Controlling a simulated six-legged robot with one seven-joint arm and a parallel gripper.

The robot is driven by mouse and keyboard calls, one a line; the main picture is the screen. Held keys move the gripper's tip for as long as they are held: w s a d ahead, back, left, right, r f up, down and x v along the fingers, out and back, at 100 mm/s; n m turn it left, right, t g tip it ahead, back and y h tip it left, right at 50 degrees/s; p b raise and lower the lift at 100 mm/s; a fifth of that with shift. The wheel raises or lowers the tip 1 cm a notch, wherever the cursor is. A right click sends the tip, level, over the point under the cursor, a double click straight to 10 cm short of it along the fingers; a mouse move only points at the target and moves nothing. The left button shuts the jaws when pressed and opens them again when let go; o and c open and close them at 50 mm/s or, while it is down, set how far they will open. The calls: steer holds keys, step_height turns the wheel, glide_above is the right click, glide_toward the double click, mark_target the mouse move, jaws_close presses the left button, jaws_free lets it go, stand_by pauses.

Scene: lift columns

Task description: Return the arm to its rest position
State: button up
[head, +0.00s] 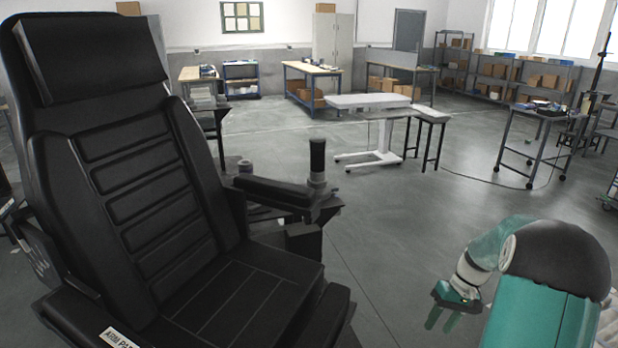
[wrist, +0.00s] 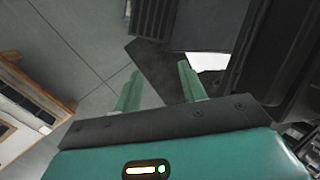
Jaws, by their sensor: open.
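My arm is teal, black and white and stands at the lower right of the head view. My gripper (head: 442,319) is at its end, pointing down, over the grey floor to the right of the black chair (head: 135,185). In the wrist view my gripper (wrist: 158,88) shows two teal fingers spread apart with nothing between them. Dark parts lie beyond the fingers there, and I cannot tell how far off they are.
A white lift table (head: 372,103) stands mid-room, with a wheeled cart (head: 540,115) at right. Shelves (head: 500,75) line the back. The floor between chair and arm is clear.

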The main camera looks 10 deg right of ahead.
steer(key=s+a+r+n+t+h, duration=0.15)
steer(key=a+r+h, duration=0.25)
steer(key=a+r, duration=1.35)
steer(key=s+a+r+t, duration=0.2)
steer(key=s+a, duration=0.4)
steer(key=s+a+r+t, duration=0.2)
steer(key=s+a+t, duration=0.1)
steer(key=s+a, duration=0.3)
steer(key=shift+s+a+r+n+h, duration=0.35)
steer(key=shift+a+r+n, duration=0.1)
steer(key=shift+a, duration=0.1)
